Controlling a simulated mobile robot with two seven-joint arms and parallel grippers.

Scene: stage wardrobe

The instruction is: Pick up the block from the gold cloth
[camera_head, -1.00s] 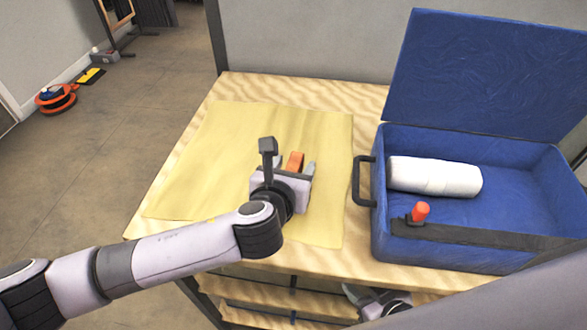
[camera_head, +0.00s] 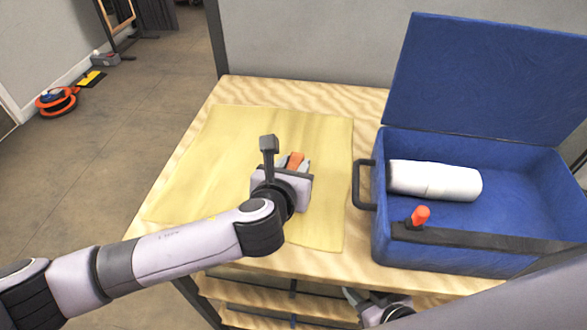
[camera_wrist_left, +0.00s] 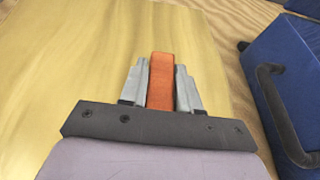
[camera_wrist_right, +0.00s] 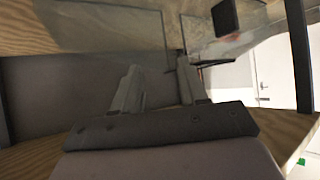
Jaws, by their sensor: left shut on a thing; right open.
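The gold cloth (camera_head: 225,150) lies flat on the wooden table. An orange block (camera_head: 297,159) is at the cloth's right part, and it also shows in the left wrist view (camera_wrist_left: 161,80). My left gripper (camera_head: 296,163) is shut on the block, with one grey finger on each side of it in the left wrist view (camera_wrist_left: 160,85). The cloth is behind the block; whether the block touches it is hard to tell. My right gripper (camera_wrist_right: 158,85) is open and empty, low at the table's front edge in the head view.
An open blue case (camera_head: 446,254) stands right of the cloth, its handle (camera_head: 363,185) facing the cloth. A white roll (camera_head: 435,180) lies inside it. An orange-tipped item (camera_head: 420,215) is at its front rim. Shelves (camera_head: 265,300) show below the tabletop.

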